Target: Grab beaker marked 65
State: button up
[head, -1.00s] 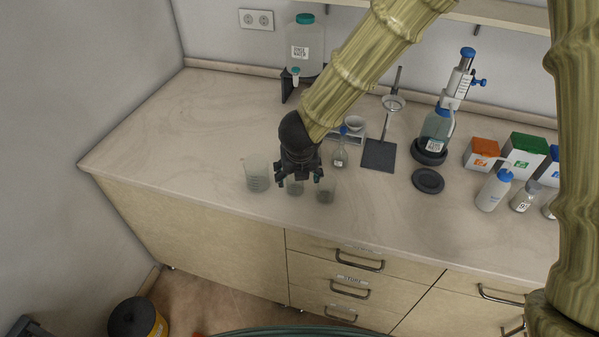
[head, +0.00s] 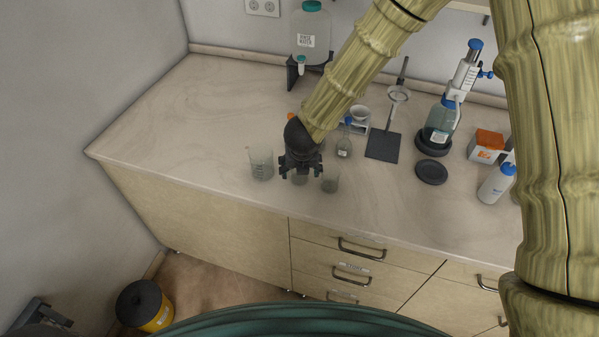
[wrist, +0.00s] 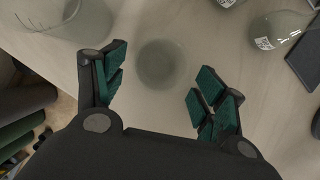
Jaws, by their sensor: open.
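The middle beaker (head: 300,179) is partly hidden under my gripper in the head view. In the wrist view this beaker (wrist: 163,64) lies ahead, between the spread fingers. My gripper (head: 300,172) points down above the middle beaker, open and empty, with green finger pads (wrist: 160,95).
Further right are a dark flat plate (head: 383,146), a bottle with a dispenser (head: 440,120), a black disc (head: 431,172) and a white bottle (head: 495,185). The counter's left part is clear.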

jog(key=shift+p+x, duration=0.45)
jog(key=shift+x, duration=1.15)
jog(key=shift+c, duration=0.3)
jog(key=c, duration=1.1)
jog(key=shift+o, duration=0.2)
jog(key=shift+r, duration=0.2)
